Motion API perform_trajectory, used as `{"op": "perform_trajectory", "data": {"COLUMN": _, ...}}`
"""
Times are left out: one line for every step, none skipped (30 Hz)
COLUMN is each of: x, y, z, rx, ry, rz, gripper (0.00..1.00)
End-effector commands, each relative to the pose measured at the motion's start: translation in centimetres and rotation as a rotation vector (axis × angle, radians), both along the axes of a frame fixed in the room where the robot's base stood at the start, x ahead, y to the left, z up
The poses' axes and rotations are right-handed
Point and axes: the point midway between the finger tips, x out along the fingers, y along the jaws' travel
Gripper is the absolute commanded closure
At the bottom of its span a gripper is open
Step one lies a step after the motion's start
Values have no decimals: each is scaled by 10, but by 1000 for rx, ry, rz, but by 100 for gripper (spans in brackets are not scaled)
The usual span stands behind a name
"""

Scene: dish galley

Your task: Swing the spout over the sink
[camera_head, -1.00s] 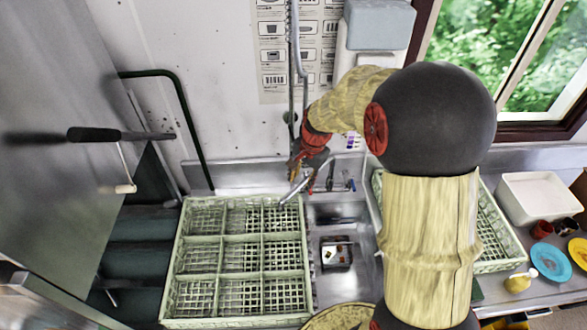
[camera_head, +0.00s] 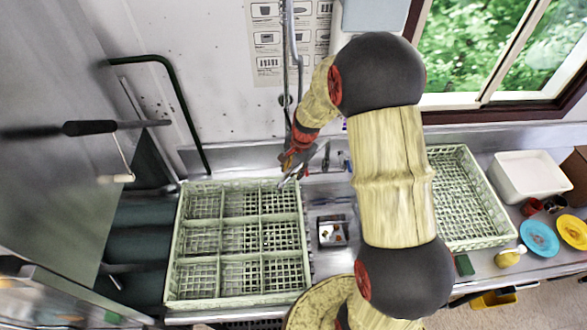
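The metal spout (camera_head: 293,178) slants down and left from the back of the counter. Its tip is over the right back edge of the green dish rack, to the left of the sink. The sink (camera_head: 325,192) is a small steel basin right of the rack, partly hidden by my arm, with a few small items at its drain. My gripper (camera_head: 287,163), red and dark, is at the spout, just above and behind its tip. I cannot tell whether it touches the spout or whether its fingers are open.
The large green dish rack (camera_head: 222,252) fills the counter left of the sink. A second rack (camera_head: 468,200), a white tub (camera_head: 530,177) and coloured plates (camera_head: 539,238) stand right. A vertical pipe (camera_head: 291,60) runs down the wall behind my gripper.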

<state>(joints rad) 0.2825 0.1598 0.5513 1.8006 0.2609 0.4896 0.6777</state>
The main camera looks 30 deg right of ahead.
Motion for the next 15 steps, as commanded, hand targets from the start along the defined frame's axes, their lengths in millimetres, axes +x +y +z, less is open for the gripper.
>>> {"op": "perform_trajectory", "data": {"x": 0, "y": 0, "z": 0, "rx": 0, "ry": 0, "rz": 0, "gripper": 65}}
{"op": "perform_trajectory", "data": {"x": 0, "y": 0, "z": 0, "rx": 0, "ry": 0, "rz": 0, "gripper": 65}}
{"op": "perform_trajectory", "data": {"x": 0, "y": 0, "z": 0, "rx": 0, "ry": 0, "rz": 0, "gripper": 65}}
{"op": "perform_trajectory", "data": {"x": 0, "y": 0, "z": 0, "rx": 0, "ry": 0, "rz": 0, "gripper": 66}}
{"op": "perform_trajectory", "data": {"x": 0, "y": 0, "z": 0, "rx": 0, "ry": 0, "rz": 0, "gripper": 68}}
{"op": "perform_trajectory", "data": {"x": 0, "y": 0, "z": 0, "rx": 0, "ry": 0, "rz": 0, "gripper": 70}}
{"op": "perform_trajectory", "data": {"x": 0, "y": 0, "z": 0, "rx": 0, "ry": 0, "rz": 0, "gripper": 72}}
{"op": "perform_trajectory", "data": {"x": 0, "y": 0, "z": 0, "rx": 0, "ry": 0, "rz": 0, "gripper": 73}}
{"op": "perform_trajectory", "data": {"x": 0, "y": 0, "z": 0, "rx": 0, "ry": 0, "rz": 0, "gripper": 76}}
{"op": "perform_trajectory", "data": {"x": 0, "y": 0, "z": 0, "rx": 0, "ry": 0, "rz": 0, "gripper": 77}}
{"op": "perform_trajectory", "data": {"x": 0, "y": 0, "z": 0, "rx": 0, "ry": 0, "rz": 0, "gripper": 79}}
{"op": "perform_trajectory", "data": {"x": 0, "y": 0, "z": 0, "rx": 0, "ry": 0, "rz": 0, "gripper": 81}}
{"op": "perform_trajectory", "data": {"x": 0, "y": 0, "z": 0, "rx": 0, "ry": 0, "rz": 0, "gripper": 83}}
{"op": "perform_trajectory", "data": {"x": 0, "y": 0, "z": 0, "rx": 0, "ry": 0, "rz": 0, "gripper": 85}}
{"op": "perform_trajectory", "data": {"x": 0, "y": 0, "z": 0, "rx": 0, "ry": 0, "rz": 0, "gripper": 87}}
